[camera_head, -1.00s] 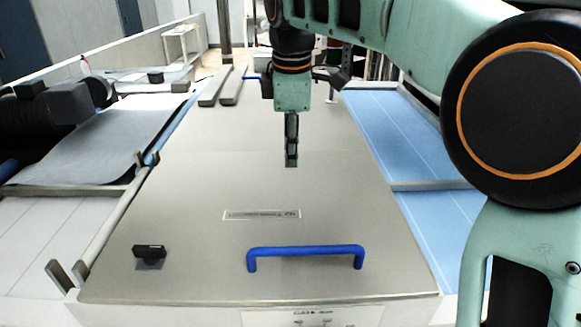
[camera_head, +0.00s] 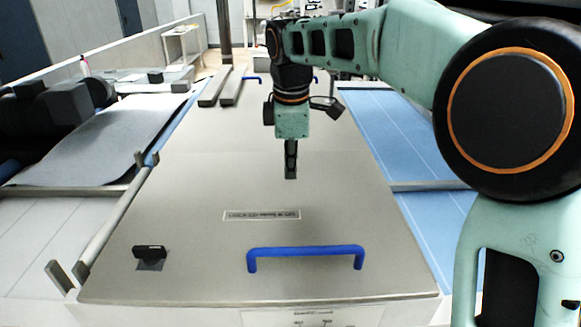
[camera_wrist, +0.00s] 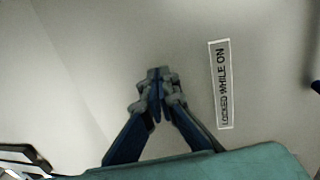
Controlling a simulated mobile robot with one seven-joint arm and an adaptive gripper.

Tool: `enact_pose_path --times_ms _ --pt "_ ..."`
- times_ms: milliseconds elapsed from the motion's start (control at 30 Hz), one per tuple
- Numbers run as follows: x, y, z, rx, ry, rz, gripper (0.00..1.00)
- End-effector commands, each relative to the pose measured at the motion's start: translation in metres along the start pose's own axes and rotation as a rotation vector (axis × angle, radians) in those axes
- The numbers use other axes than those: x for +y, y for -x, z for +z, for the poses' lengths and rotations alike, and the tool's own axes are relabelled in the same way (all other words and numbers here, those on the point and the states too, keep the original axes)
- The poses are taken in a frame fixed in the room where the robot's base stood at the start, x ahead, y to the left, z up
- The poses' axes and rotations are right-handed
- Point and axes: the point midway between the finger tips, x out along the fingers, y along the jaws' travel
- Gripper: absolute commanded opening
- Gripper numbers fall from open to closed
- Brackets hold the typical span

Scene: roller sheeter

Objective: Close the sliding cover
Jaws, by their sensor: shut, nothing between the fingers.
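The sliding cover (camera_head: 200,200) is a broad grey metal panel in the middle of the head view. A blue bar handle (camera_head: 305,255) stands on it near its front edge. A black latch or knob (camera_head: 149,255) sits at its front left. My gripper (camera_head: 291,176) points down over the cover, behind the handle and apart from it. Its fingers (camera_wrist: 155,78) are shut and empty in the wrist view. A label reading "LOCKED WHILE ON" (camera_wrist: 220,84) lies on the cover to their right. I cannot tell whether the fingertips touch the cover.
Blue surfaces (camera_head: 430,235) with a grey crossbar lie to the right. A grey sheet (camera_head: 90,145) and black rollers (camera_head: 60,105) are at the left. Two grey rails (camera_head: 222,85) lie at the back. The cover's top around the handle is clear.

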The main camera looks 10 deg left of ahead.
Motion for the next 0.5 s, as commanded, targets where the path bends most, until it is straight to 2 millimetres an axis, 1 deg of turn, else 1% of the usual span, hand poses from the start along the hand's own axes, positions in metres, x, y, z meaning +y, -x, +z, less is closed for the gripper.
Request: enact_pose_path --times_ms 400,500 --pt "0.0 0.0002 -0.0001 0.0 0.0 0.0 0.01" --pt "0.0 0.0002 0.0 0.0 0.0 0.0 0.12"
